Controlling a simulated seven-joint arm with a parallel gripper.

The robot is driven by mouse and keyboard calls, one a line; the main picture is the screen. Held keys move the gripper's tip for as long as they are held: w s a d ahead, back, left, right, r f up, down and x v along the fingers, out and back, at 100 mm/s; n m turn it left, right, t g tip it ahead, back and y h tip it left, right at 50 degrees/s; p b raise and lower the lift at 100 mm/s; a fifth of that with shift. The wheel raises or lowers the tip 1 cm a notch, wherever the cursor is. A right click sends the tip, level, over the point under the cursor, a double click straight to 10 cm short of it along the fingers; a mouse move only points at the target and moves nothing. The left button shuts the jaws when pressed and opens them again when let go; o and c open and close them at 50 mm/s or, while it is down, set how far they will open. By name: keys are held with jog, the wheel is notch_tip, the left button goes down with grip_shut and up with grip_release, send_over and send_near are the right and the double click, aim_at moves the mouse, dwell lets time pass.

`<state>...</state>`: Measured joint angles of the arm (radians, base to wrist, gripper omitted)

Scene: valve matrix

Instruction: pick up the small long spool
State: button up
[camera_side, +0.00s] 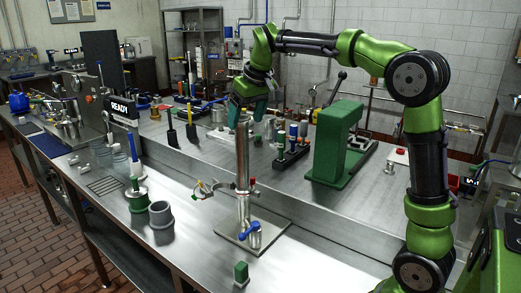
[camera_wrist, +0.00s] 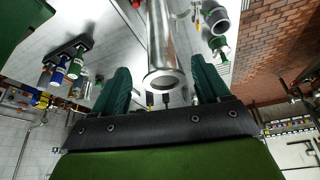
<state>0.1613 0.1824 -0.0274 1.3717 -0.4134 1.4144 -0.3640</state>
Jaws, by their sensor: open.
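My gripper (camera_side: 242,112) is open and empty, tilted down above the top of an upright steel pipe. In the wrist view my gripper's two green fingers (camera_wrist: 163,78) stand apart, with the open end of the steel pipe (camera_wrist: 160,45) between them in the picture. Whether the fingers are level with the pipe I cannot tell. A black rack (camera_side: 290,160) holds several upright spool-like pieces (camera_side: 293,133) with blue, green and white parts; it also shows in the wrist view (camera_wrist: 70,48). Which piece is the small long spool I cannot tell.
The steel pipe (camera_side: 242,160) stands on a square plate (camera_side: 250,237) with a blue-handled valve (camera_side: 248,231). A tall green block (camera_side: 333,145) stands right of the rack. Grey and green cups (camera_side: 160,214) stand left. The front bench is clear between cups and plate.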

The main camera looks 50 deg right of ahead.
jog(key=x, duration=0.3)
jog(key=shift+a+f, duration=0.15)
jog(key=shift+c, duration=0.2)
grip_shut()
